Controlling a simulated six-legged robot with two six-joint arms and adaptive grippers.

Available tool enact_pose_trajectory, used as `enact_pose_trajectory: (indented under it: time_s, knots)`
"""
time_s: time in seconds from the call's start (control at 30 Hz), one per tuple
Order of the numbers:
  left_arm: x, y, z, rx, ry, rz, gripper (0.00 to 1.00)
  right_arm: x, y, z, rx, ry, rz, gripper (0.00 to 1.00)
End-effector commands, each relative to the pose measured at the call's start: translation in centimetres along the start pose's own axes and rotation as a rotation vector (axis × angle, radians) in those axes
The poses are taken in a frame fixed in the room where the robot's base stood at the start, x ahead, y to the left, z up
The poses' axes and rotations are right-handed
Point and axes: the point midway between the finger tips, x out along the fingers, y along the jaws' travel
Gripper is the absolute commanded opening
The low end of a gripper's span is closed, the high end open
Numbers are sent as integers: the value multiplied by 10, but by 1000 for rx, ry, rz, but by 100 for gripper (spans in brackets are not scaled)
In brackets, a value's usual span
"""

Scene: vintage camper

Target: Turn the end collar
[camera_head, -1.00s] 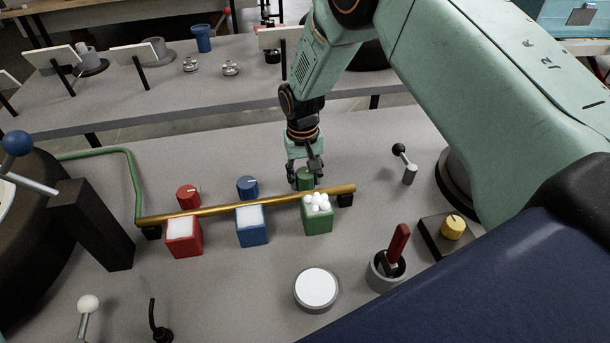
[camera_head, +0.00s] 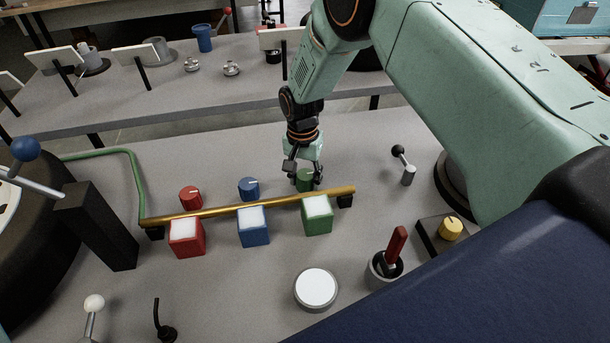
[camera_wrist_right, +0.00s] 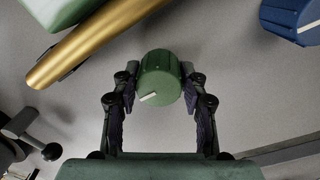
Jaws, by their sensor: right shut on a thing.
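The end collar appears to be the green ribbed knob (camera_head: 305,180) behind the right end of a brass pipe (camera_head: 235,209). In the right wrist view the green knob (camera_wrist_right: 161,78) has a pale pointer line angled to lower left. My right gripper (camera_head: 303,176) reaches down from above, and in the right wrist view my right gripper (camera_wrist_right: 160,92) has one finger on each side of the knob, shut on it. A blue knob (camera_head: 249,188) and a red knob (camera_head: 191,197) stand in the same row to the left. My left gripper is not in view.
Green (camera_head: 317,222), blue (camera_head: 253,232) and red (camera_head: 187,243) boxes with white tops stand in front of the pipe. A black-knobbed lever (camera_head: 406,168), a yellow knob (camera_head: 451,228), a red-handled cup (camera_head: 385,268) and a white round disc (camera_head: 316,288) stand nearby.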

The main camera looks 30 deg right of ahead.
Motion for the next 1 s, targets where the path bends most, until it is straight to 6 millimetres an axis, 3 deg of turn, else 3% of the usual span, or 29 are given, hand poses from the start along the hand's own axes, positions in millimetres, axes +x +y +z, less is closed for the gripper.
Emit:
enact_pose_trajectory:
  time_s: [0.63,0.67,0.9,1.0]
  knots:
    - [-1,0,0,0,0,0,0,-1,-1,0,59,-2,-2,12]
    - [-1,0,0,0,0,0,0,-1,-1,0,59,-2,-2,45]
    - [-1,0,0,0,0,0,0,0,-1,0,57,-1,-1,65]
    - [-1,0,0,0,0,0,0,0,-1,0,57,-1,-1,66]
